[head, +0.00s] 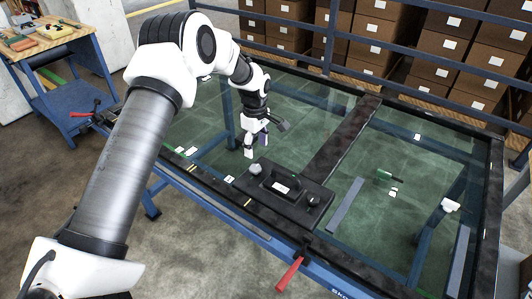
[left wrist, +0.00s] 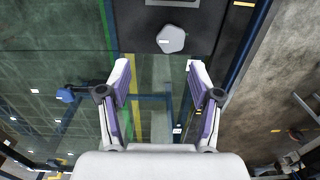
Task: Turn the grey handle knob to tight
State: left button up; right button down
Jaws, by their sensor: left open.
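The grey knob (head: 255,169) is a small rounded lobed piece at the left end of a black plate (head: 312,186) with a raised handle (head: 281,186). My left gripper (head: 256,150) is open and empty, pointing down just behind the knob in the head view. In the left wrist view the knob (left wrist: 171,39) lies ahead of the two spread fingertips (left wrist: 160,68), apart from them. A small light mark shows on the knob; I cannot tell its setting. My right gripper is not in view.
The plate sits on a black frame around a large glass panel (head: 210,125). A dark knob (head: 313,201) is at the plate's right end. A red lever (head: 289,274) sticks out at the front edge. A grey strip (head: 345,206) and a green-handled tool (head: 388,175) lie right.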

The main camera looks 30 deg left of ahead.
aim_at(255, 166)
pick_arm(q)
jog(key=shift+s+f, duration=0.25)
jog(key=shift+s, duration=0.1)
jog(key=shift+s+d+f+p, duration=0.15)
jog(key=shift+s+f+p, duration=0.3)
jog(key=shift+s+f, duration=0.5)
jog(key=f, duration=0.2)
jog(key=w+f, duration=0.1)
jog(key=f, duration=0.1)
jog(key=shift+w+f, duration=0.2)
jog(key=shift+f, duration=0.15)
jog(key=shift+s+r, duration=0.3)
jog(key=shift+c, duration=0.6)
jog(key=shift+f, duration=0.1)
jog(key=c, duration=1)
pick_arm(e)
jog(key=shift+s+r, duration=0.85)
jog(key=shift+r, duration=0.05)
